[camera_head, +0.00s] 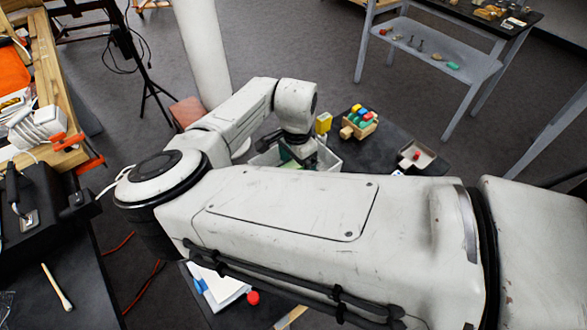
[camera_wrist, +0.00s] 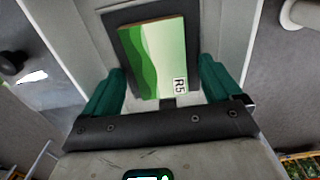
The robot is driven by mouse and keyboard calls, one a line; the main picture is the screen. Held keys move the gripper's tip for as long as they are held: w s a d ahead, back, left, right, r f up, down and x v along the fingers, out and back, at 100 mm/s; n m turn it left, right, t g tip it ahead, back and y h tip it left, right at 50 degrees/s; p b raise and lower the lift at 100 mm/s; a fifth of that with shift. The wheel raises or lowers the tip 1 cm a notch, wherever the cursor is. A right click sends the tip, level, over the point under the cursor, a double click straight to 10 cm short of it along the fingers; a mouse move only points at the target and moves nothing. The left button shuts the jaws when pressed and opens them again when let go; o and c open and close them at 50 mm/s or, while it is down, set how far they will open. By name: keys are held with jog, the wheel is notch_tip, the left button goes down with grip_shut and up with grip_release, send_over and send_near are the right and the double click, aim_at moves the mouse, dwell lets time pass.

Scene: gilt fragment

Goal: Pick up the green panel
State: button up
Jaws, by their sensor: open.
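The green panel (camera_wrist: 155,55) is a flat piece with light and dark green waves and a white "R5" label. In the wrist view it lies over a dark patch inside a pale bin (camera_wrist: 232,40). My gripper (camera_wrist: 160,82) has its two teal fingers spread, one on each side of the panel's near end. I cannot tell whether they touch it. In the head view my gripper (camera_head: 297,155) is down at the pale bin (camera_head: 332,160), and my arm hides much of the bin. Only a bit of green shows there.
A wooden toy cart with coloured blocks (camera_head: 358,124) and a small tray (camera_head: 416,157) stand right of the bin on a dark surface. A yellow block (camera_head: 323,122) is behind the bin. A grey shelved table (camera_head: 440,60) stands at the back right.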

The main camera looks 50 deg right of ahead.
jog(key=shift+f, duration=0.15)
jog(key=c, duration=1.1)
jog(key=shift+c, duration=0.2)
